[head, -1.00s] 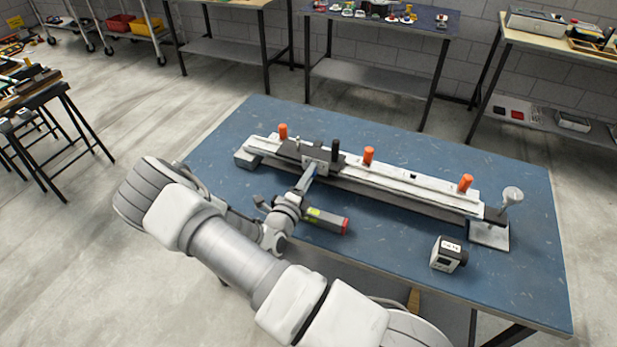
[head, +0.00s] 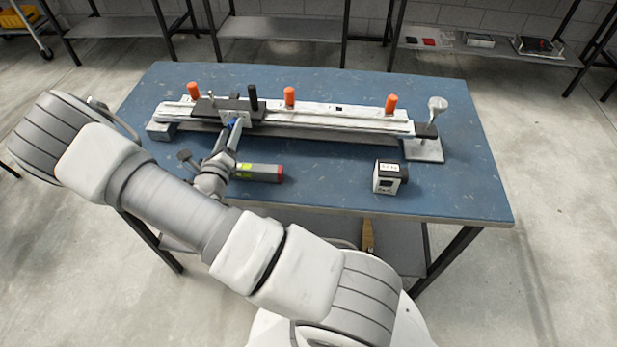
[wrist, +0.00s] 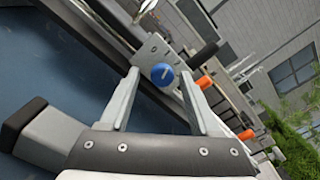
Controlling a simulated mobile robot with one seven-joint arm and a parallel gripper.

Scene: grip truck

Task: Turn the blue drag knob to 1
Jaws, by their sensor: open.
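The blue drag knob (wrist: 162,74) is a round blue disc with a pale line across its face, mounted on a grey metal plate (wrist: 150,52) with small marks. In the wrist view it shows between the fingertips of my gripper (wrist: 160,78). The fingers are apart, one on each side of the knob; I cannot tell whether either touches it. In the head view my gripper (head: 231,134) reaches the front of the carriage (head: 222,108) on the long rail, and only a bit of the blue knob (head: 234,124) shows there. Which mark the line points to is too small to read.
The white rail (head: 330,121) with several orange pegs (head: 289,97) lies along the blue table (head: 330,200). A black handle (head: 253,97) stands on the carriage. A small white-and-black box (head: 388,177) stands further right.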

